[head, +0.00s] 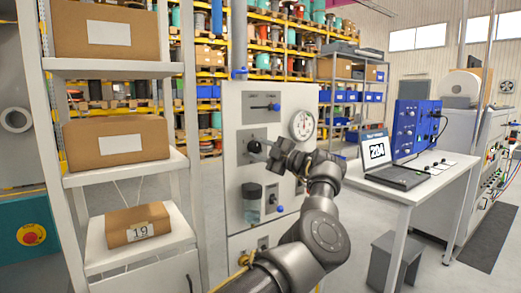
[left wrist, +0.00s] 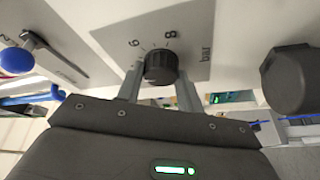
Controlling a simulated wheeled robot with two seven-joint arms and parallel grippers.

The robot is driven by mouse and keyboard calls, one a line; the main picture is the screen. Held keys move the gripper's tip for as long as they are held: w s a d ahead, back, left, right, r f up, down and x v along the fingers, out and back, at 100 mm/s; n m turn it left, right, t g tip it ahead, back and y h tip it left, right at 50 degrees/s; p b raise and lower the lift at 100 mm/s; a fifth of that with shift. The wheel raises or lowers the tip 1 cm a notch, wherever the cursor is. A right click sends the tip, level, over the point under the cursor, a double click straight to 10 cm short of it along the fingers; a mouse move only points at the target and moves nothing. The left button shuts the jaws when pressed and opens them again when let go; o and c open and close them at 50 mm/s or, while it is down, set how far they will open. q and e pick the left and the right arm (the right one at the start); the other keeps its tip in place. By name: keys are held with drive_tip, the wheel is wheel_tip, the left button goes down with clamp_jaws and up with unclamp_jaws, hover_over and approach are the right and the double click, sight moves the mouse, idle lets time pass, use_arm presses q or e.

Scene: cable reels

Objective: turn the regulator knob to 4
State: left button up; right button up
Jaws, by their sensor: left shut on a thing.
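The regulator knob (left wrist: 161,67) is a small black ribbed cylinder on a grey plate (left wrist: 190,30) in the left wrist view. The plate is marked 6, 8 and bar; other numbers are hidden or out of frame, and I cannot read the knob's setting. My left gripper (left wrist: 160,88) has a finger on each side of the knob and is shut on it. My right gripper is not in view.
A round gauge (head: 302,124) sits right of my gripper, its reading too small to tell. A blue-ended lever (head: 273,107) is above and a clear bowl (head: 252,212) below. A shelf with boxes (head: 106,30) stands left, a table with a laptop (head: 395,172) right.

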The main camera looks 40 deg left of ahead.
use_arm(q)
drive_tip(key=shift+n, duration=0.4)
drive_tip(key=o, duration=1)
drive_tip(key=shift+d, duration=0.1)
drive_tip(key=shift+w+d+f, duration=0.1)
drive_tip(key=shift+d+f, duration=0.05)
drive_tip(key=shift+d, duration=0.2)
drive_tip(key=d+f+b, duration=0.1)
drive_tip(key=d+b, duration=0.2)
drive_tip(key=d, duration=0.6)
drive_tip(key=shift+w+d, duration=0.35)
drive_tip(key=shift+d, duration=0.05)
